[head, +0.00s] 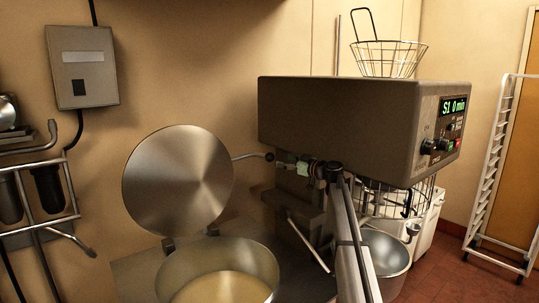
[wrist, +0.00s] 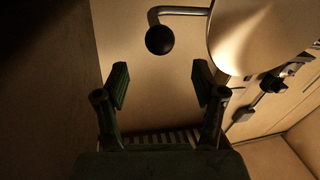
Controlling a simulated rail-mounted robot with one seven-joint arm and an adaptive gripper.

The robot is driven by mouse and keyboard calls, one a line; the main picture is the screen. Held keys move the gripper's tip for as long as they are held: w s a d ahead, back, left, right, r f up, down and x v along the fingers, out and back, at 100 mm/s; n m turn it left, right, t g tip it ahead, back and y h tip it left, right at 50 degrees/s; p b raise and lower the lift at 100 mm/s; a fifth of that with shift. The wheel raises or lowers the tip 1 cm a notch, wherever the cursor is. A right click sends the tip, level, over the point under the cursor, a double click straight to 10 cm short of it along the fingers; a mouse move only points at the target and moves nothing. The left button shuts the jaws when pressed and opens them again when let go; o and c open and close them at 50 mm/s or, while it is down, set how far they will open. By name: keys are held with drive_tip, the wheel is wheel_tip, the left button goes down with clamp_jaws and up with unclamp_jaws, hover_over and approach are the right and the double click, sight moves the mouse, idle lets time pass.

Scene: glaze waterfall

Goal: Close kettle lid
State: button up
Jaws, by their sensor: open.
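The kettle lid (head: 178,180) is a round steel disc standing open and tilted up behind the kettle (head: 262,262), whose bowl holds a pale liquid. A bent handle with a black ball knob (head: 270,157) sticks out from the lid's right side. My gripper (head: 284,165) is just right of the knob. In the wrist view my gripper (wrist: 160,85) is open and empty, its two fingers apart. The knob (wrist: 159,40) is beyond the fingertips, centred between them and not touching. Part of the lid (wrist: 262,35) shows at upper right there.
A large brown mixer head (head: 350,125) with a lit display overhangs my arm on the right. A steel bowl (head: 388,255) and a wire guard (head: 395,200) sit below it. A wire basket (head: 388,58) stands behind. A grey wall box (head: 82,65) is at upper left.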

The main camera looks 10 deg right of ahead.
sight(273, 158)
drive_tip(key=p+x, duration=0.3)
drive_tip(key=x, duration=0.6)
drive_tip(key=shift+w+a, duration=0.1)
clamp_jaws()
